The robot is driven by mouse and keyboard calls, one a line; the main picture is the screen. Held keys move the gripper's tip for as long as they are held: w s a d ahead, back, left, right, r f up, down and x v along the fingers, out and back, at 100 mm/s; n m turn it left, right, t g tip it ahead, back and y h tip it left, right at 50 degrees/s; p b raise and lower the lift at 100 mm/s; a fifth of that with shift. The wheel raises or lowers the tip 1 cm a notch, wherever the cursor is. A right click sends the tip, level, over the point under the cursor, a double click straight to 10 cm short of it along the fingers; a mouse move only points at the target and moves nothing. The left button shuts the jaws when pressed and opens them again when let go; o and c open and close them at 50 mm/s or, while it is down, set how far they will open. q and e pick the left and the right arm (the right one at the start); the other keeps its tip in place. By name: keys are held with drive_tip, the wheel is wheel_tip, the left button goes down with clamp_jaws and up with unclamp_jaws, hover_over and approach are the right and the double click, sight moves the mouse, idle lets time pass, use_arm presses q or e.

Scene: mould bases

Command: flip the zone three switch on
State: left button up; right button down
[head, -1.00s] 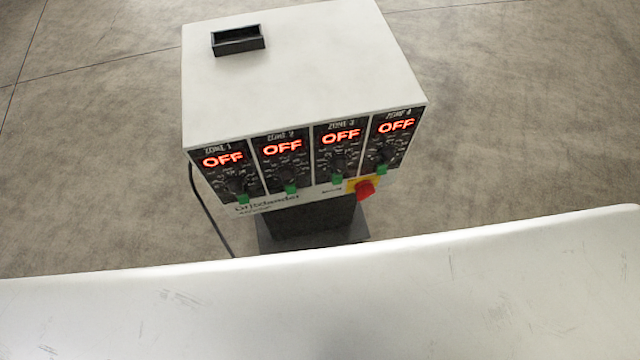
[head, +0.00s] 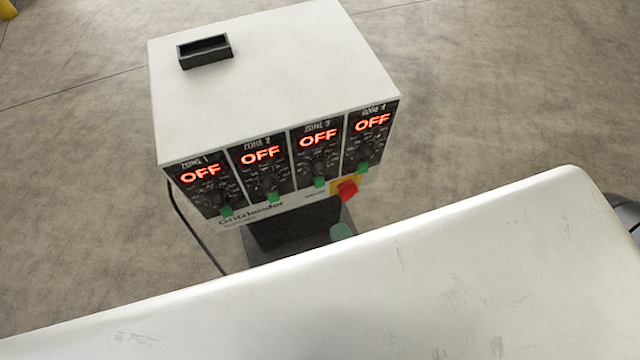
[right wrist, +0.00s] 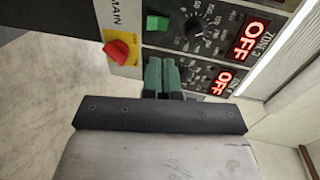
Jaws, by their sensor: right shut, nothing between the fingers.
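The zone 3 switch (head: 319,182) is a small green lever under the third black panel of a white control box (head: 270,80). The zone 3 display (head: 318,138) reads OFF in red. In the right wrist view the zone 3 switch (right wrist: 157,22) shows above the fingers, beside a round knob. My right gripper (right wrist: 162,76) is shut and empty, its two green fingers together close to the panel face. In the head view only a green tip (head: 342,231) of it shows, below the box. The fingers cover the zone 4 switch area in the wrist view. My left gripper is not in view.
The zone 1, 2 and 4 displays also read OFF, each with a green switch below. A red MAIN knob on a yellow plate (head: 347,188) sits beneath zones 3 and 4. A black tray (head: 205,50) is on the box top. A cable hangs at left.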

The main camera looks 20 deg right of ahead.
sight(316, 179)
drive_tip(key=x, duration=0.4)
drive_tip(key=p+x, duration=0.1)
drive_tip(key=x, duration=0.3)
drive_tip(key=r+x, duration=0.1)
drive_tip(key=x, duration=0.3)
drive_tip(key=shift+w, duration=0.25)
drive_tip(key=shift+w+r+p, duration=0.55)
drive_tip(key=shift+r+p, duration=0.05)
drive_tip(key=shift+p, duration=0.45)
drive_tip(key=shift+w+f, duration=0.1)
drive_tip(key=shift+f, duration=0.25)
drive_tip(key=shift+r, duration=0.1)
